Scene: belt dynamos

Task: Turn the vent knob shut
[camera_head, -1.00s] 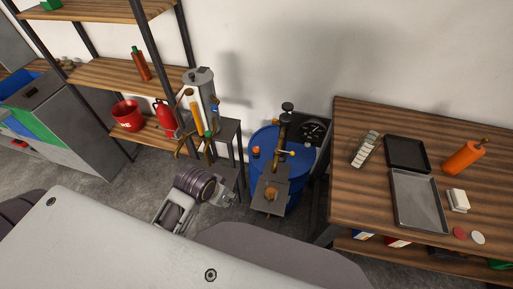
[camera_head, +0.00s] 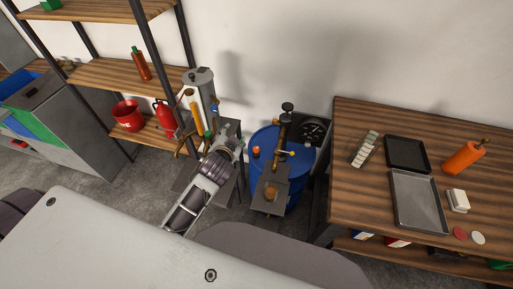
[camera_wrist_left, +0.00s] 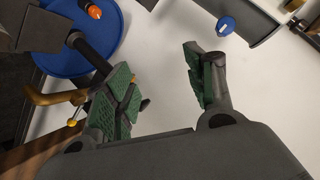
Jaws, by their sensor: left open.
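A small round blue knob (camera_wrist_left: 226,26) with a pale mark shows in the left wrist view, beyond the right finger. It may be the vent knob; I cannot tell for sure. A small blue part (camera_head: 214,108) also shows on the grey cylinder apparatus (camera_head: 202,88) in the head view. My left gripper (camera_head: 236,146) is between that apparatus and the blue drum. In the left wrist view its green-padded fingers (camera_wrist_left: 160,66) are spread with nothing between them. The blue knob is apart from the fingers. My right gripper is not in view.
The blue drum (camera_head: 264,141) carries a brass-and-black pump fitting (camera_head: 284,125) and an orange cap (camera_head: 256,150), close right of my left gripper. A wooden shelf (camera_head: 90,72) stands left. A wooden table (camera_head: 350,205) with trays stands right.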

